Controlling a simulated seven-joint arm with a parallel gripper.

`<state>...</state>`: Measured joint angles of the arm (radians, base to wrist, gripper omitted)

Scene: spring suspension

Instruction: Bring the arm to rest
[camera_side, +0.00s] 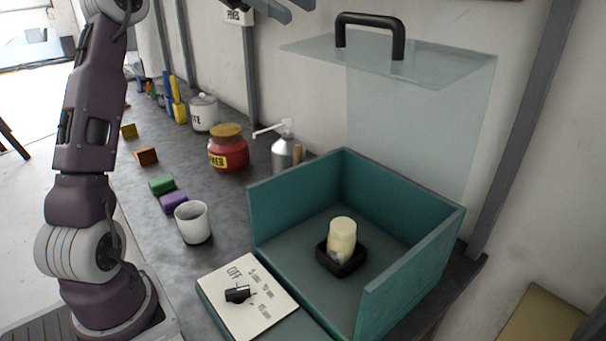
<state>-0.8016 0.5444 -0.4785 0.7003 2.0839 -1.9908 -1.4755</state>
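My gripper (291,12) shows only in part at the top edge of the side view. Its two fingertips are apart with nothing between them, high above the bench. My purple and white arm (90,130) stands upright at the left; the link to the gripper is out of frame. A teal open-front box (405,270) stands on the bench at the right. In it, a cream cylinder (342,236) stands in a small black holder (340,262). A clear panel (440,72) with a black handle (371,22) is up above the box.
A panel with a black knob (238,293) and an "OFF" label lies before the box. A white cup (193,222), coloured blocks (162,185), a red jar (228,150), a pump bottle (283,150) and a white canister (203,113) stand along the bench.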

